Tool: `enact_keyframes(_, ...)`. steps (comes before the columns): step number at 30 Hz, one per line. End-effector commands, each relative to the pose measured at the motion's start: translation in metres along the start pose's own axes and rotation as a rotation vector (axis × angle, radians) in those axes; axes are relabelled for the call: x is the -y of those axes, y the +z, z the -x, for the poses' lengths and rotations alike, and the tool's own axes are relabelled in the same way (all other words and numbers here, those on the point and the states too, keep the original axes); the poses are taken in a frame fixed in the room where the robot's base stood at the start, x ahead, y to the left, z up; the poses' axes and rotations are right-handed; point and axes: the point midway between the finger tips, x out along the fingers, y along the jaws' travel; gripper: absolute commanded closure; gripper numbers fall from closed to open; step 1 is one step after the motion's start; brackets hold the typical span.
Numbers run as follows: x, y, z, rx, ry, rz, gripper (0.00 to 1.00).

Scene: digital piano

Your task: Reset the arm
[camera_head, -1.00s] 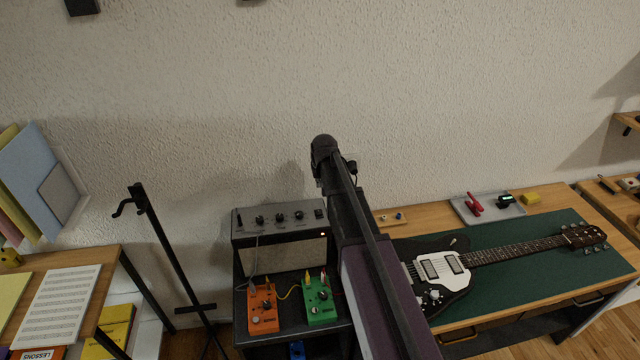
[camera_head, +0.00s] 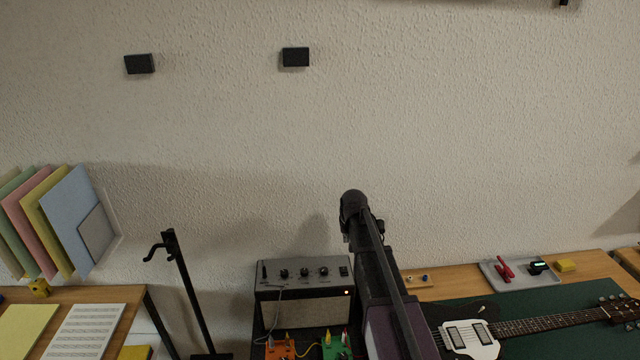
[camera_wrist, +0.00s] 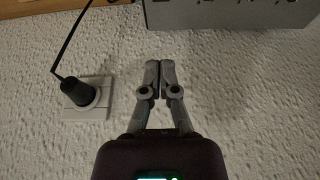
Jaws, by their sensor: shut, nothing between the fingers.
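My arm rises from the lower middle of the head view, between the amplifier and the guitar bench, its dark upper end in front of the textured wall. My gripper (camera_wrist: 160,80) shows in the wrist view with its two grey fingers together and nothing between them. In that view the wall lies beyond the fingers, with a white outlet (camera_wrist: 88,98) and a black plug to the left. A grey box edge (camera_wrist: 230,14) runs along the top, clear of the fingertips. In the head view the fingers cannot be made out.
A grey amplifier (camera_head: 305,270) stands left of my arm, with orange (camera_head: 280,348) and green pedals in front. A black stand (camera_head: 185,285) is further left. A guitar (camera_head: 470,330) and grey tray (camera_head: 525,281) are on the right bench. The wall above is mostly clear.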

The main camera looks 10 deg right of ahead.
Motion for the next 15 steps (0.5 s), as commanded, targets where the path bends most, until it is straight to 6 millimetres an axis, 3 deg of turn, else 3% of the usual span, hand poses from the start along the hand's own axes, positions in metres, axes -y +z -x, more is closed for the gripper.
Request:
enact_keyframes(5,0.005,0.054,0.014,0.052,-0.002,0.007,1.0)
enact_keyframes(15,0.014,0.201,0.054,0.216,-0.004,0.026,1.0)
